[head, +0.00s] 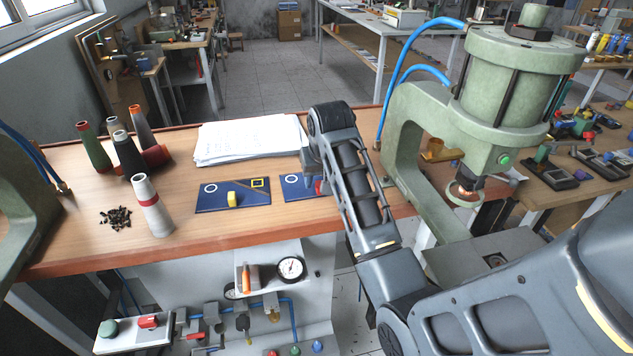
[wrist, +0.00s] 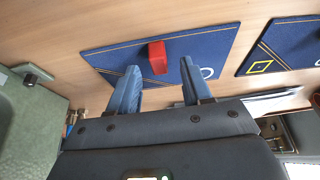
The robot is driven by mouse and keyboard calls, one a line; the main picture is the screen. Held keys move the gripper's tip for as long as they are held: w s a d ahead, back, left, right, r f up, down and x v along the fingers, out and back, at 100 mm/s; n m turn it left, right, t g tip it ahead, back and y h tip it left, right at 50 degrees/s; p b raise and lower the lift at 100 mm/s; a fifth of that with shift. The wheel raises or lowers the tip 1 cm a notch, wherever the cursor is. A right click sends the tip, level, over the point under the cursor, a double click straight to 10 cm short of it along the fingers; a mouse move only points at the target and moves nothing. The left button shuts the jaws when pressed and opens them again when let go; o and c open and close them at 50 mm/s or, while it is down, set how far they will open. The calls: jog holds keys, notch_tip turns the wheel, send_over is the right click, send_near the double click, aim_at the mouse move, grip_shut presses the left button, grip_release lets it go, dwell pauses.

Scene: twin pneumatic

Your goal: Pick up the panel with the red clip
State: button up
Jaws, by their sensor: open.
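The panel with the red clip (wrist: 120,60) is a dark blue rectangle lying flat on the wooden bench. Its red clip (wrist: 157,57) stands on it in the wrist view, with a white ring mark to the right. In the head view this panel (head: 290,183) is partly hidden behind my arm and gripper. My gripper (wrist: 160,84) is open and empty, its two fingers apart over the panel. The red clip appears between and beyond the fingertips. Contact with the panel cannot be told.
White papers (head: 247,138) lie behind the panels. A green press (head: 403,130) stands right of my arm. Several thread cones (head: 152,207) and dark small parts (head: 116,218) are at the left.

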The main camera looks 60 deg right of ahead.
jog(key=shift+w+f, duration=0.1)
jog(key=shift+f, duration=0.25)
jog(key=shift+c, duration=0.2)
grip_shut()
